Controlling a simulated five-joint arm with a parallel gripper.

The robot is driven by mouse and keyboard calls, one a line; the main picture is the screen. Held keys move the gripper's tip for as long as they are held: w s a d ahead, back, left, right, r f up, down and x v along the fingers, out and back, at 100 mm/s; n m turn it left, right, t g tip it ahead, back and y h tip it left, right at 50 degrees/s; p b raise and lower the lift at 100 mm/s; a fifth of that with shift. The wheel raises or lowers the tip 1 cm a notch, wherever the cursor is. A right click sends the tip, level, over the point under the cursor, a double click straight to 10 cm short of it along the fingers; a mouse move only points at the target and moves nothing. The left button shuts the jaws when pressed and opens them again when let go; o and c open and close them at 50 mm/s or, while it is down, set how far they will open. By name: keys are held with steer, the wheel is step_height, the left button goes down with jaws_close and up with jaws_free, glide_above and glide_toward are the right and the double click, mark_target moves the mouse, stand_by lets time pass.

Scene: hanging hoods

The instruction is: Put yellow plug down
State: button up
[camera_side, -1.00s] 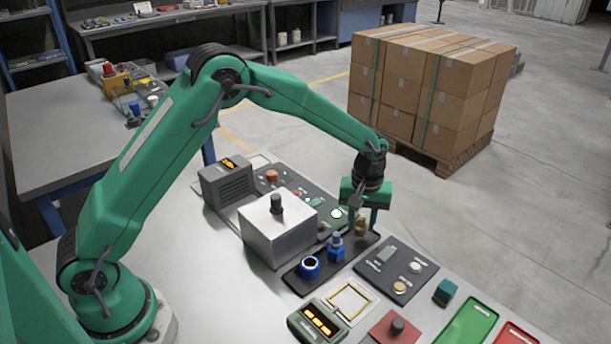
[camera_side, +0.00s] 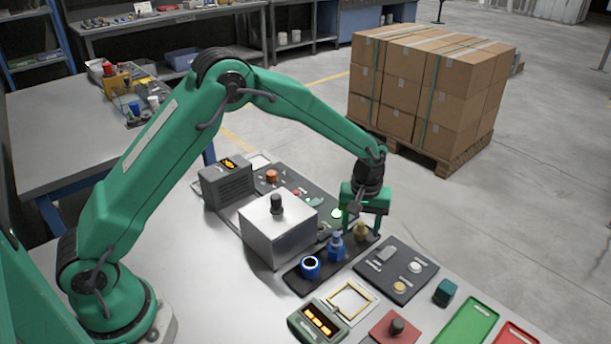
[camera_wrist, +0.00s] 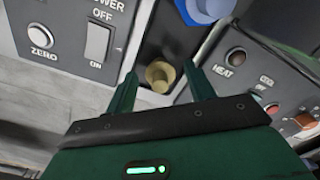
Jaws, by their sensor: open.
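The yellow plug (camera_side: 361,232) stands at the far right end of a dark tray (camera_side: 298,279). My gripper (camera_side: 361,224) is open above it, with one finger on each side. In the wrist view the plug (camera_wrist: 160,76) shows between the two spread fingertips, with a gap on both sides. A blue plug (camera_side: 335,247) and a blue ring-shaped piece (camera_side: 310,266) stand on the same tray, to the left of the yellow plug.
A metal box with a dark knob (camera_side: 278,230) stands close left of the tray. A dark switch panel (camera_side: 395,270) lies to its right. A teal block (camera_side: 445,292), a green tray (camera_side: 470,324) and a display unit (camera_side: 317,320) are nearer the front.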

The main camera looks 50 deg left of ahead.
mark_target(361, 223)
steer(key=shift+r, duration=0.15)
step_height(361, 223, up, 12)
stand_by(0.6)
stand_by(0.5)
steer(key=s+a+r+m+t, duration=0.1)
steer(key=s+a+r+m, duration=0.1)
steer(key=s+a+r, duration=0.35)
steer(key=s+a+r+m+t, duration=0.2)
steer(key=s+r, duration=0.4)
steer(key=s, duration=0.3)
steer(key=s+a+f+m+t, duration=0.1)
steer(key=s+a+m+t, duration=0.1)
steer(key=s, duration=1.3)
steer(key=shift+a+m+t, duration=0.3)
steer(key=shift+a+m, duration=0.4)
steer(key=shift+a, duration=0.1)
